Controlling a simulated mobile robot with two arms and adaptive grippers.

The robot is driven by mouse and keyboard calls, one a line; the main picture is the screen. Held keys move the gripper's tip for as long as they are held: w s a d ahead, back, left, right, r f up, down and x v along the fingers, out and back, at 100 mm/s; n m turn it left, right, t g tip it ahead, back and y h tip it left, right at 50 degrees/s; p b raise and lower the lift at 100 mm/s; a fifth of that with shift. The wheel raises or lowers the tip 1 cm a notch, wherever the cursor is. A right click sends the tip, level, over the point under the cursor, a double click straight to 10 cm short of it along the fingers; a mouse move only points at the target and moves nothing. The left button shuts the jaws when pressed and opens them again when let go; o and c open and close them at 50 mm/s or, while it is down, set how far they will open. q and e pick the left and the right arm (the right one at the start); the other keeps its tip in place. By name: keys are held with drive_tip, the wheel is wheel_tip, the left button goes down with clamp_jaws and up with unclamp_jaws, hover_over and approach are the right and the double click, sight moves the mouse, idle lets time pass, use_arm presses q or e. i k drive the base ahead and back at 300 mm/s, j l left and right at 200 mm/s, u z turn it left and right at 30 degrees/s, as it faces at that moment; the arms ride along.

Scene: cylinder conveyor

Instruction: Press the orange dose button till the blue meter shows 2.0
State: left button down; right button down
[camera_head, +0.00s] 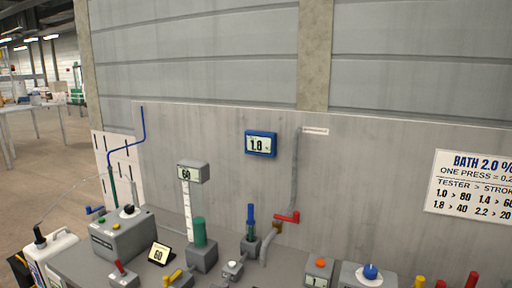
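The blue-framed meter (260,144) hangs on the grey wall panel and its display appears to read 1.0. The orange dose button (320,262) sits on top of a small grey box (318,273) near the bottom edge, right of centre. A small display on that box's front appears to show 1. Nothing touches the button. Neither of my grippers shows in the head view.
A sign (470,184) on the right reads "BATH 2.0 %" and "ONE PRESS = 0.2", cut off. A blue knob (371,271) stands right of the button; a red-handled valve (287,217) is left. A grey display post (192,173) and control box (122,235) stand further left.

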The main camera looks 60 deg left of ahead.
sight(319, 262)
drive_tip(key=i+l, duration=0.15)
drive_tip(key=l, duration=0.2)
drive_tip(key=i+l, duration=0.15)
drive_tip(key=l, duration=0.15)
drive_tip(key=i+l, duration=0.15)
drive_tip(key=l, duration=0.2)
drive_tip(key=i+l, duration=0.15)
drive_tip(key=l, duration=0.15)
drive_tip(key=i+l, duration=0.15)
drive_tip(key=l, duration=0.2)
drive_tip(key=u, duration=1.2)
